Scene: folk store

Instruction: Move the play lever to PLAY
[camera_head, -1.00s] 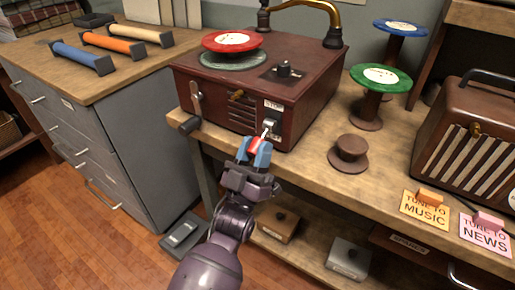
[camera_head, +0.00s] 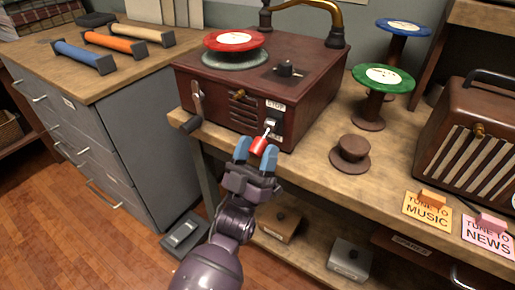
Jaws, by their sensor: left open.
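The record player (camera_head: 250,85) is a dark red-brown wooden box on the bench, with a red record (camera_head: 233,40) on top. The play lever (camera_head: 260,145) has a red handle and a metal stem, and sticks out of a slot plate on the right part of the front face. My right gripper is not in view.
A crank (camera_head: 192,121) sticks out at the player's left front. A brown spindle stand (camera_head: 350,154) and a green record (camera_head: 382,78) stand to the right. A radio (camera_head: 467,145) is further right. A lower shelf with small boxes (camera_head: 280,224) lies under the bench.

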